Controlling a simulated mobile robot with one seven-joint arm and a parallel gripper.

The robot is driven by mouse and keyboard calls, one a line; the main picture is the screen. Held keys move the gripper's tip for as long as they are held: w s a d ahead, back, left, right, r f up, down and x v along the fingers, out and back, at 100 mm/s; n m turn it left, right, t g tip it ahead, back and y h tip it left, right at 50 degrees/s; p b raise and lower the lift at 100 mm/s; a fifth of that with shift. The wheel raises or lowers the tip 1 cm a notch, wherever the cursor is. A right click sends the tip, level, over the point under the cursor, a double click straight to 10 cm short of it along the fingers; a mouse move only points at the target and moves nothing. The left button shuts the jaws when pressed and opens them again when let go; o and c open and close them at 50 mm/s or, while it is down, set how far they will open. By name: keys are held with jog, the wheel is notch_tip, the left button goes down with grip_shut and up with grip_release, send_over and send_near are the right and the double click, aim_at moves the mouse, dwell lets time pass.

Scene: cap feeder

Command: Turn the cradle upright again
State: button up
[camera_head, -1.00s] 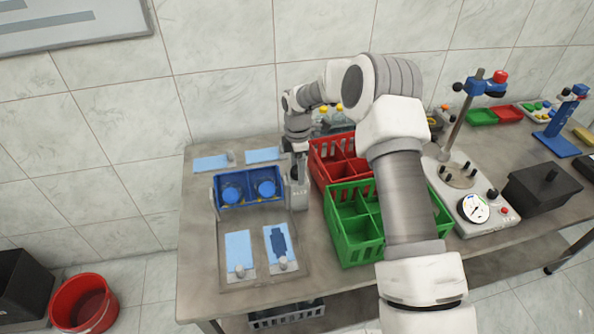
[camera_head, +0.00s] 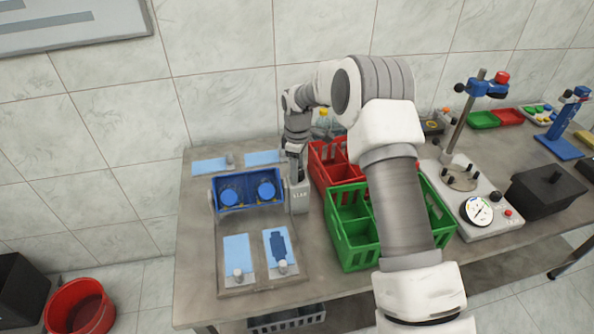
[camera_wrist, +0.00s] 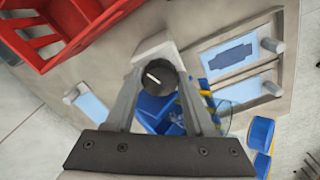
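The blue cradle (camera_head: 249,197) hangs in its stand at the left of the table, with two round blue discs on its face. It is tilted, its face turned toward the table's front. A grey post (camera_head: 300,201) stands at its right end. My gripper (camera_head: 297,180) is over this post. In the wrist view, a round black knob (camera_wrist: 158,76) with a white line sits between the fingertips of my gripper (camera_wrist: 160,80), which look closed on both its sides. Part of the blue cradle (camera_wrist: 160,112) shows between the fingers; much of it is hidden there.
Light blue plates with grey knobs (camera_head: 238,250) lie in front of and behind the cradle. A green crate (camera_head: 350,232) and a red crate (camera_head: 322,160) stand close to the right. My arm covers part of both crates. A gauge stand (camera_head: 478,211) is farther right.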

grip_shut()
jog(key=n, duration=0.4)
jog(key=shift+n, duration=0.4)
jog(key=n+p, duration=0.1)
jog(key=n, duration=0.4)
jog(key=o, duration=0.7)
grip_release()
